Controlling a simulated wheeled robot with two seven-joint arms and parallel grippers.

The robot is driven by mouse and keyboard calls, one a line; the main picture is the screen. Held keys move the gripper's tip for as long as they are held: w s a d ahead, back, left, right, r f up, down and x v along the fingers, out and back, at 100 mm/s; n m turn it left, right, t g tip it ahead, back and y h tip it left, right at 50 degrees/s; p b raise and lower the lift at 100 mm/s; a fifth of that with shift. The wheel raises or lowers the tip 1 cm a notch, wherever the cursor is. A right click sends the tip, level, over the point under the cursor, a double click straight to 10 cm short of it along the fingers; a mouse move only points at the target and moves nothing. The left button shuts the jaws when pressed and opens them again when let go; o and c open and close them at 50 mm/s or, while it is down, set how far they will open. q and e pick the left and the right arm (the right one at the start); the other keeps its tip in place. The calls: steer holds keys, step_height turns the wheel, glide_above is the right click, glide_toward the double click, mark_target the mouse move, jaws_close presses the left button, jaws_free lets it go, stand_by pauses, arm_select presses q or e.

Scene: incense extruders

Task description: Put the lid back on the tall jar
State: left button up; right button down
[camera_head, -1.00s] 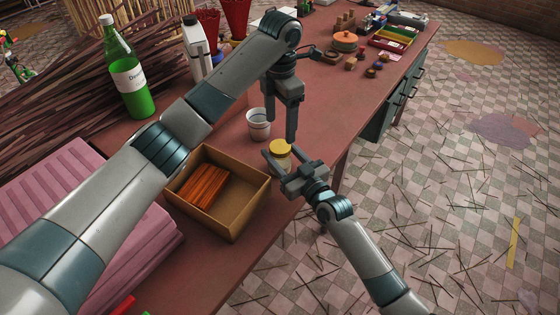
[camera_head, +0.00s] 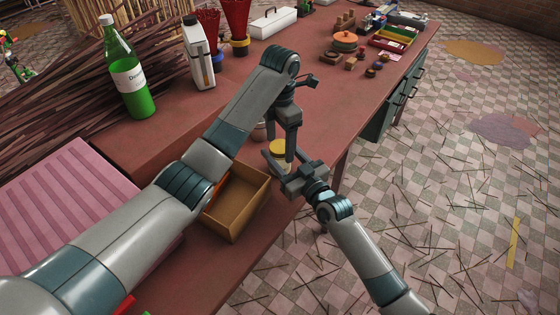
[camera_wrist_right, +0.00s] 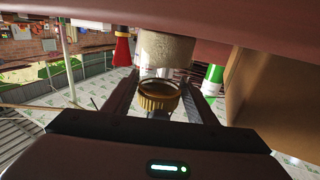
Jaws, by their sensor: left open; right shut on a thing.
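A yellow-gold lid (camera_head: 278,147) is at my right gripper (camera_head: 284,166) near the table's front edge. In the right wrist view, the ribbed lid (camera_wrist_right: 158,96) sits between the fingers of that shut gripper, its dark hollow side showing. My left gripper (camera_head: 290,150) is open and points down right beside the lid, partly in front of it. A pale pot (camera_head: 259,132) stands just behind, mostly hidden by my left arm. It looks like the pale cylinder (camera_wrist_right: 165,55) beyond the lid in the wrist view. I cannot tell whether it is the tall jar.
A cardboard box (camera_head: 240,205) lies close left of the grippers, partly under my left arm. A green bottle (camera_head: 126,75), a white carton (camera_head: 199,55) and a white case (camera_head: 273,22) stand farther back. The table right of the pot is clear.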

arm_select(q)
steer(key=c, duration=1.2)
steer(key=m, duration=0.3)
steer(key=o, duration=1.2)
